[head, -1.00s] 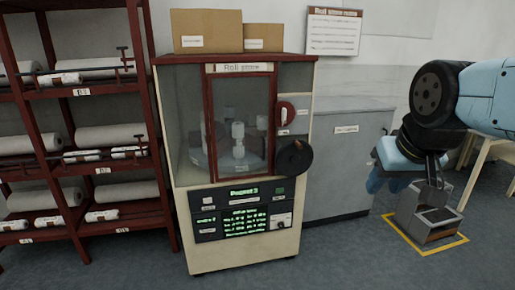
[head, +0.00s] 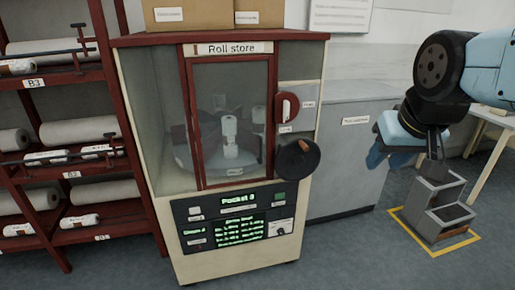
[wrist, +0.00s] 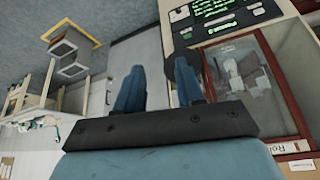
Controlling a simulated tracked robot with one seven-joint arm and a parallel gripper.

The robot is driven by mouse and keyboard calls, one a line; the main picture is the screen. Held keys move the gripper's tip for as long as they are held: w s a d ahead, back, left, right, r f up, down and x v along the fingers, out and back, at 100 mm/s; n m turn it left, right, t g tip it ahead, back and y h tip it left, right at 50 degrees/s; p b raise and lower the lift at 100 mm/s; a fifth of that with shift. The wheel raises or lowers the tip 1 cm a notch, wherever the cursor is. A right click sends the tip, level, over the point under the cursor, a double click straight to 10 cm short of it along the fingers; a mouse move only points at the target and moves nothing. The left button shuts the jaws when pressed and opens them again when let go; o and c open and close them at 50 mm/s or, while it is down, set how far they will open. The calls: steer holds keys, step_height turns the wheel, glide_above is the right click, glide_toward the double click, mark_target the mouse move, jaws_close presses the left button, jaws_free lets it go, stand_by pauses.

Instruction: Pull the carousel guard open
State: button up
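The roll store cabinet (head: 135,165) stands ahead in the head view. Its carousel guard (head: 232,120) is a clear panel in a dark red frame and looks shut. Behind it white rolls (head: 230,130) stand on a round carousel. Right of the guard are a red fitting with a white centre (head: 287,107) and a black disc (head: 297,159) with a brown grip. My gripper (head: 378,155) is to the right of the cabinet, apart from it. In the wrist view its blue fingers (wrist: 158,85) are spread and empty, and the guard (wrist: 250,80) shows at the right.
A dark red rack (head: 62,140) with rolls stands at left. A grey cabinet (head: 345,160) stands right of the roll store. A grey stepped stand (head: 437,210) sits in a yellow floor outline. Cardboard boxes (head: 187,14) lie on top. The floor in front is clear.

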mark_target(261, 152)
steer(key=shift+d, duration=0.2)
steer(key=shift+w, duration=0.15)
steer(key=w+a+f+n+t, duration=0.1)
steer(key=w+a+f+t, duration=0.15)
steer(key=w, duration=0.55)
steer(key=w+a+f+n+t+y, duration=0.1)
steer(key=w+f, duration=0.2)
steer(key=w, duration=0.6)
steer(key=w+a+f+n+t, duration=0.1)
steer(key=w+a+f+t, duration=0.15)
steer(key=w, duration=0.55)
steer(key=w+a+f+n+t+y, duration=0.1)
steer(key=w+a+f+t+y, duration=0.1)
steer(key=w+a+f, duration=0.3)
steer(key=a+f+t+y, duration=0.1)
steer(key=a+f+y, duration=0.2)
steer(key=f, duration=0.4)
steer(key=w+a+f+n+t+y, duration=0.1)
steer(key=w+a+f+t+y, duration=0.15)
steer(key=f, duration=0.35)
steer(key=shift+g+h, duration=0.35)
steer(key=shift+g, duration=0.1)
steer(key=x, duration=1.4)
steer(key=shift+w+a+r, duration=0.2)
steer(key=shift+a, duration=0.25)
steer(key=shift+c, duration=0.2)
